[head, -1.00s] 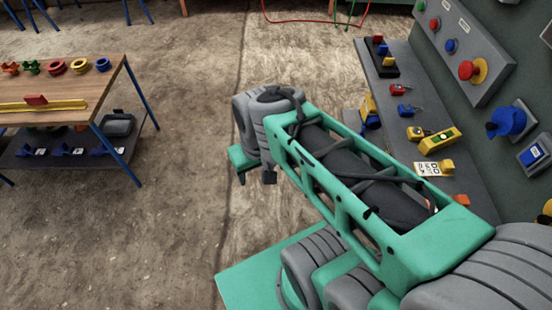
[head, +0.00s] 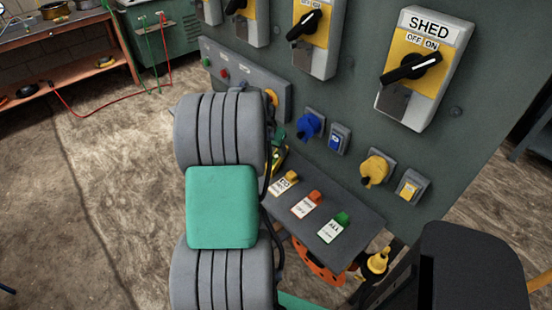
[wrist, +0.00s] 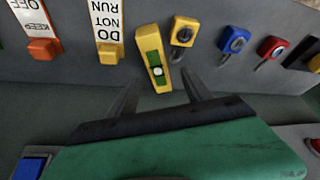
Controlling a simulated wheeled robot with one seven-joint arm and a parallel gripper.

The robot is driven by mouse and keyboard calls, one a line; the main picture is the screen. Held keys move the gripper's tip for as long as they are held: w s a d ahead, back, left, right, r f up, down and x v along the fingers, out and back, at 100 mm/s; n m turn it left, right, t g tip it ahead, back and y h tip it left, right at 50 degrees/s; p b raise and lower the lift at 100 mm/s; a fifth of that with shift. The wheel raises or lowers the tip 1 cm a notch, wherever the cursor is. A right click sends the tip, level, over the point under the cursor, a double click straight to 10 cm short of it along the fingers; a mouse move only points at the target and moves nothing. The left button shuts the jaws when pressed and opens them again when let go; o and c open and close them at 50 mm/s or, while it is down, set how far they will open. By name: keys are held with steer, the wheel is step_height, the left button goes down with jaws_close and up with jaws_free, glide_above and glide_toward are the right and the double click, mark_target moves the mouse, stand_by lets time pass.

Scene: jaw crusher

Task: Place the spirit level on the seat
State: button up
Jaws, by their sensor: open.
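The spirit level (wrist: 155,66) is a yellow bar with a green vial window. It lies on the grey shelf below the upright panel, and a small part of it (head: 279,157) shows past my arm in the head view. My gripper (wrist: 160,80) is open and empty in the wrist view, its two dark fingers reaching towards the level's near end, one on each side. I cannot tell whether they touch it.
On the shelf (head: 345,225), a DO NOT RUN tag (wrist: 108,28) lies left of the level and a yellow padlock (wrist: 184,32) right of it. Blue (wrist: 232,40) and red (wrist: 271,48) padlocks follow. The switch panel (head: 345,90) rises behind the shelf.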

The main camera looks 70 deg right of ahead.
mark_target(276, 157)
steer(key=x, duration=0.4)
steer(key=shift+s+f+p, duration=0.25)
steer(key=shift+f+p, duration=0.05)
steer(key=shift+d+f, duration=0.15)
steer(key=shift+f, duration=0.2)
steer(key=shift+c, duration=0.4)
jaws_close()
